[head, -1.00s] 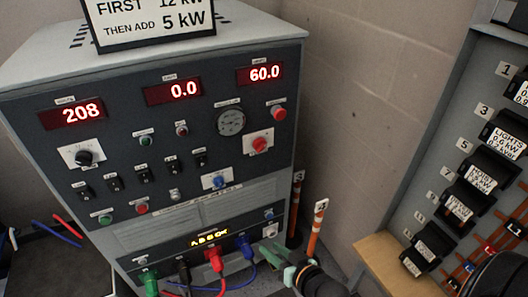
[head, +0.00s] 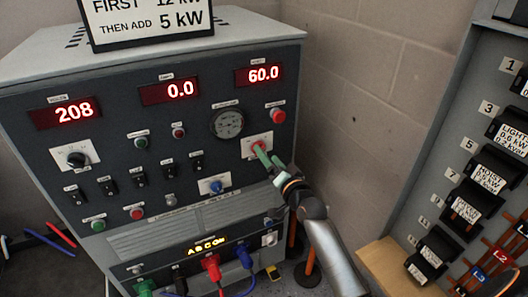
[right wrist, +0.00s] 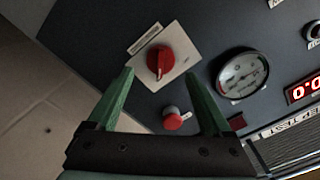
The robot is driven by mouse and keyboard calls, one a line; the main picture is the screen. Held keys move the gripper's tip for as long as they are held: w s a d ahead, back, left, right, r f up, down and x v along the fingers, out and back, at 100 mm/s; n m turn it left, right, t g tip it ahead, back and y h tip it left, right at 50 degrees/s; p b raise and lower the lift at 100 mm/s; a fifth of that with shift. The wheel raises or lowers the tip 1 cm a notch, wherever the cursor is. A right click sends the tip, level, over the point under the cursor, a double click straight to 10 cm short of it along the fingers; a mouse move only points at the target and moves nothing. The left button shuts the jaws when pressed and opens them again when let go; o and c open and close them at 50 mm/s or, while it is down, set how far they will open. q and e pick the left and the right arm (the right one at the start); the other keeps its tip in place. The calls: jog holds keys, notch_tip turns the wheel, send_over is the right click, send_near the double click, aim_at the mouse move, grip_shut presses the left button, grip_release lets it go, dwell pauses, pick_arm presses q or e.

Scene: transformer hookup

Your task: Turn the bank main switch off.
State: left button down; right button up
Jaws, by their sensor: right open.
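The grey cabinet's dark front panel (head: 120,130) carries a red rotary knob on a white plate (head: 249,142), right of the round gauge. I cannot read its label, so I cannot confirm it is the bank main switch. My right gripper (head: 267,156) is open at this knob, its green fingers partly covering it in the head view. In the right wrist view the red knob (right wrist: 159,60) lies just beyond and between the open fingertips (right wrist: 160,78). Whether they touch it I cannot tell. My left gripper is not in view.
A red push button (head: 277,115) is above the knob in the head view. A blue knob (head: 216,186) is lower left. Coloured plugs and cables (head: 211,265) stick out below. A breaker panel (head: 455,150) stands at right. The displays read 208, 0.0 and 60.0.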

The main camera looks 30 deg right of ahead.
jog(key=shift+w+d, duration=0.1)
jog(key=shift+w, duration=1.65)
grip_shut()
